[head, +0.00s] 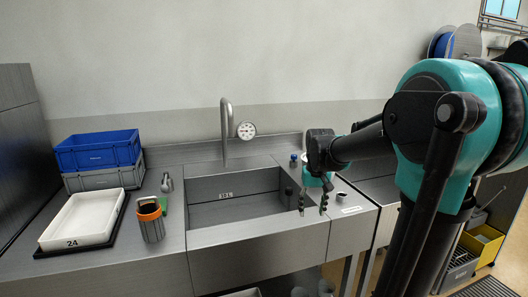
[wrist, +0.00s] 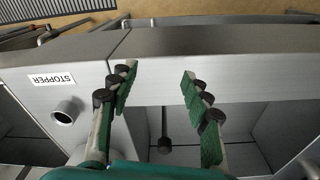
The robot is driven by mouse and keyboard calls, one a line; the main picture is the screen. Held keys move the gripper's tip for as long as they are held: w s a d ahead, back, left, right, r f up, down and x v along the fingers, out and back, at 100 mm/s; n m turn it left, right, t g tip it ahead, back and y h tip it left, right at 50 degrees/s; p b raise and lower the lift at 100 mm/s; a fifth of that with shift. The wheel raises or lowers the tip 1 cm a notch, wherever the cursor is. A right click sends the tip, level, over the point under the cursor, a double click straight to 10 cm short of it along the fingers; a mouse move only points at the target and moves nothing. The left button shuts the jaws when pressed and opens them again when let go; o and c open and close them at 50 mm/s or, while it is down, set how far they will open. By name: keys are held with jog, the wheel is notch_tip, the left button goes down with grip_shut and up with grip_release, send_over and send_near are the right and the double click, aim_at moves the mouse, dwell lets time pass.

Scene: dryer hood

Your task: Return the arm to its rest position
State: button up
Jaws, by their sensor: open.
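My gripper (head: 313,200) hangs over the right front part of the sink, fingers pointing down. In the wrist view its two green-padded fingers (wrist: 160,90) are apart, with nothing between them. My teal and black arm reaches in from the right side of the head view. The steel sink basin (head: 235,208) lies just left of and below the gripper.
A tall faucet (head: 225,130) and a round gauge (head: 246,130) rise behind the sink. On the left counter are a white tray (head: 80,240) marked 2A, a blue crate (head: 97,151) on a grey one, and an orange-rimmed container (head: 150,224). A yellow bin (head: 481,244) stands low at right.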

jog(key=s+d+f+t, duration=0.2)
jog(key=s+f+t, duration=0.1)
jog(key=s+f, duration=1.1)
jog(key=s, duration=0.3)
jog(key=shift+s+d, duration=0.2)
jog(key=shift+d, duration=0.15)
jog(key=shift+o, duration=0.3)
jog(key=shift+r, duration=0.1)
dwell(0.5)
